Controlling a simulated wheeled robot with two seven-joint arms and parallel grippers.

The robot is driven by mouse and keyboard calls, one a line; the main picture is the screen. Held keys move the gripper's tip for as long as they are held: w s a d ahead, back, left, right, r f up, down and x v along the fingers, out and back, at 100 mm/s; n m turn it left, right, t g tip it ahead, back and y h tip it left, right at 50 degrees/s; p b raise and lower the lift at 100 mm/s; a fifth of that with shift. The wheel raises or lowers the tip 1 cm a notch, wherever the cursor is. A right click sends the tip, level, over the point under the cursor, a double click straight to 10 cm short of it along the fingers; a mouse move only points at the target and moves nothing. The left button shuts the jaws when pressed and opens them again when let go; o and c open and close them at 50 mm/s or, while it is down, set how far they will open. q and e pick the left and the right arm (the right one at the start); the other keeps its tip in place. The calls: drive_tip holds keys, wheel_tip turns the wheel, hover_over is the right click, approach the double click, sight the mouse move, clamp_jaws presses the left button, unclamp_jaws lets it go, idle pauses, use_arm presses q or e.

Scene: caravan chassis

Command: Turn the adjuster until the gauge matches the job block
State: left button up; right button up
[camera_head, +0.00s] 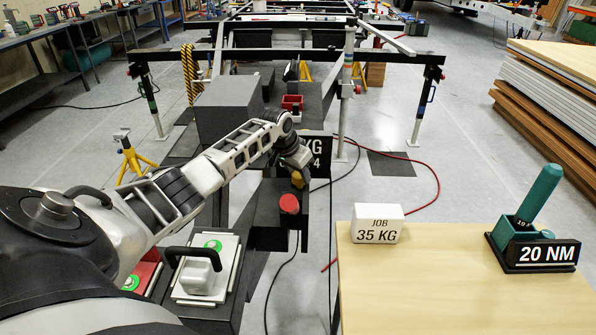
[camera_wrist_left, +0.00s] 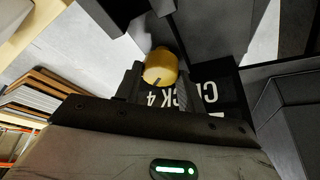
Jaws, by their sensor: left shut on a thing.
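The job block (camera_head: 377,223) is a white block marked "JOB 35 KG" on the wooden table. A black panel with white lettering (camera_head: 318,154) stands behind my left gripper (camera_head: 297,172). "KG" and a "4" show on it, but the gripper hides the number. In the left wrist view the lettering (camera_wrist_left: 210,92) is partly covered and gives no readable value. My left gripper is shut on a yellow knob (camera_head: 297,181), which also shows between the fingers in the left wrist view (camera_wrist_left: 160,67). My right gripper is not in view.
A red round knob (camera_head: 289,204) stands just below the left gripper. A green tool in a holder marked "20 NM" (camera_head: 545,254) stands at the table's right. The table (camera_head: 450,295) is clear in front.

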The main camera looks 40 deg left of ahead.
use_arm(q)
drive_tip(key=shift+a+m+h, duration=0.1)
drive_tip(key=shift+m+h, duration=0.3)
drive_tip(key=shift+m, duration=0.5)
drive_tip(key=m+h+b, duration=0.1)
drive_tip(key=m+b, duration=0.1)
drive_tip(key=shift+w+f+m, duration=0.1)
drive_tip(key=shift+f+m, duration=0.05)
drive_tip(key=shift+m, duration=0.15)
drive_tip(key=m+h+b, duration=0.1)
drive_tip(key=m+b, duration=0.1)
drive_tip(key=shift+a+m+g, duration=0.15)
drive_tip(key=shift+m+g, duration=0.15)
drive_tip(key=shift+m+h+b, duration=0.3)
drive_tip(key=shift+m+b, duration=0.7)
drive_tip(key=shift+b, duration=0.25)
drive_tip(key=shift+m+g+b, duration=0.3)
drive_tip(key=shift+m+b, duration=0.1)
drive_tip(key=shift+b, duration=0.05)
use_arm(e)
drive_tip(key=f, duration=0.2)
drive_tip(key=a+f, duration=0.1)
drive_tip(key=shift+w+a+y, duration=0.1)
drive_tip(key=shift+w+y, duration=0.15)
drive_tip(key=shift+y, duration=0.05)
use_arm(q)
drive_tip(key=shift+m, duration=0.3)
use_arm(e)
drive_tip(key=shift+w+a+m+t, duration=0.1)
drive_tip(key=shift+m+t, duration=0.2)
